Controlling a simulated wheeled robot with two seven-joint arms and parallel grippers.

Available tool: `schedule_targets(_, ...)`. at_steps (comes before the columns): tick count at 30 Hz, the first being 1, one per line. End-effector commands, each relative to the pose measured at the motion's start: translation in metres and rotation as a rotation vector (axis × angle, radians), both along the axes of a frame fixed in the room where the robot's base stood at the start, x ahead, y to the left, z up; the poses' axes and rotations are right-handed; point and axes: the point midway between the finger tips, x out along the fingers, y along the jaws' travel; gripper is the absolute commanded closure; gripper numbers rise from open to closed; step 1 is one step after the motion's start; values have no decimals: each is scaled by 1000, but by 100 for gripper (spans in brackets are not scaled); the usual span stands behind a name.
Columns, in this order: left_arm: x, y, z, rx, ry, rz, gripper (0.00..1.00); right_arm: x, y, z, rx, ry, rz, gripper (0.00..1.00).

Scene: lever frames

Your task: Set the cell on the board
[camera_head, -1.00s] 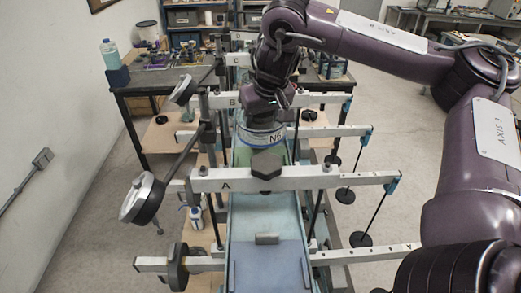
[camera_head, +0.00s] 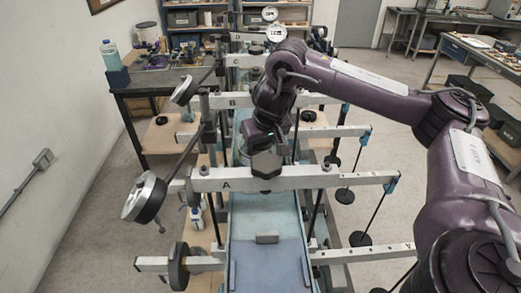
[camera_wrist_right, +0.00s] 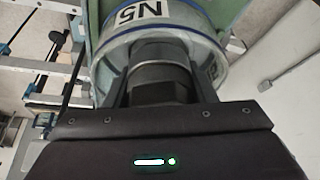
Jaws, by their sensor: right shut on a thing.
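The cell (camera_wrist_right: 185,22) is a round grey-green body with a blue band and an N5 label in the right wrist view. My right gripper (camera_wrist_right: 160,88) is shut on the dark, stepped knob on its top. A long pale blue-green board (camera_head: 265,208) runs under the beams. Whether the cell touches it cannot be seen. My left gripper is not in view.
Beam B (camera_head: 228,101) lies behind. Round weights (camera_head: 145,198) hang left, and rods with black discs (camera_head: 360,239) hang right. The front board is clear except a small block (camera_head: 266,238).

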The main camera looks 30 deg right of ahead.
Motion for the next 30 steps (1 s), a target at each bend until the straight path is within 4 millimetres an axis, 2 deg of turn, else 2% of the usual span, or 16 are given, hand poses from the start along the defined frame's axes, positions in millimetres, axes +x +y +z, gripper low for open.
schedule_targets(8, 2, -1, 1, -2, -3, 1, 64, 1, 0, -17, 2, -3, -1, 100)
schedule_targets(22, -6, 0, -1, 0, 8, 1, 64, 1, 0, -21, 1, -5, -1, 100)
schedule_targets(23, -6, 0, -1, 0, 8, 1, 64, 0, 0, -23, -1, 0, -1, 46)
schedule_targets(27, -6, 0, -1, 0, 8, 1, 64, 0, 0, -23, -1, 0, -1, 28)
schedule_targets(30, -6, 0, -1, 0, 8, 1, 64, 0, 0, -23, 0, 0, -1, 28)
